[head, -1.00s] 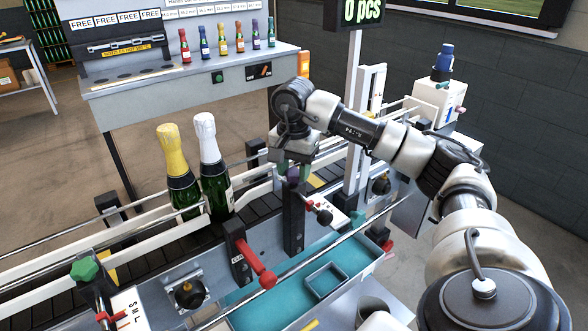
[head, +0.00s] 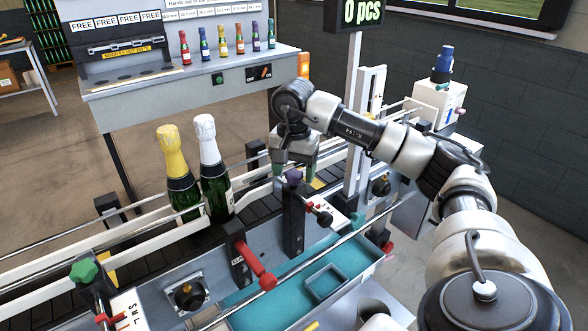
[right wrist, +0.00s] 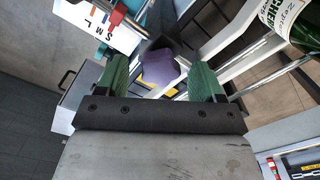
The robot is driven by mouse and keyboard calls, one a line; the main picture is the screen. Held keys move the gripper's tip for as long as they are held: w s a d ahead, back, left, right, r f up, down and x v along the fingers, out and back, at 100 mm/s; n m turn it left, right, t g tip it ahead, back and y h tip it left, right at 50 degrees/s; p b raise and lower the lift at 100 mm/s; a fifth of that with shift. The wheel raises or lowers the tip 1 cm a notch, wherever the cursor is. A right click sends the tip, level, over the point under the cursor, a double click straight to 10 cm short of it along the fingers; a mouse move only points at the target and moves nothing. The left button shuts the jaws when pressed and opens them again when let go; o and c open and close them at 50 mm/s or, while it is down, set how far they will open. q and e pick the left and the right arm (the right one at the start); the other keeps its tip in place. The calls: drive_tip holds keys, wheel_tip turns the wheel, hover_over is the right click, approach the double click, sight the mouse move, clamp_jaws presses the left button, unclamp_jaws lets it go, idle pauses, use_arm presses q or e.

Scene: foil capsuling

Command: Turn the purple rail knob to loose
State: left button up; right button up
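The purple rail knob (head: 294,178) sits on top of a dark upright post (head: 294,220) beside the conveyor. It also shows in the right wrist view (right wrist: 158,68) as a rounded, lobed purple cap. My right gripper (head: 293,171) points down just above the knob in the head view. In the right wrist view its two green fingers (right wrist: 160,80) are spread on either side of the knob, with a gap visible at each side. Whether the fingers reach down to the knob's full height is unclear. My left gripper is out of view.
A white S M L card (right wrist: 100,25) with a red pointer lies beside the post. A yellow-topped bottle (head: 176,165) and a white-topped bottle (head: 211,165) stand on the conveyor. A red-handled lever (head: 262,275), a green knob (head: 84,270) and a teal tray (head: 285,290) are nearby.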

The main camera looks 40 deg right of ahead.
sight(294, 173)
wheel_tip(294, 173, up, 5)
drive_tip(key=shift+b, duration=0.3)
wheel_tip(294, 173, up, 6)
drive_tip(key=shift+f+p, duration=0.1)
drive_tip(key=shift+p, duration=0.85)
drive_tip(key=shift+s+f, duration=0.1)
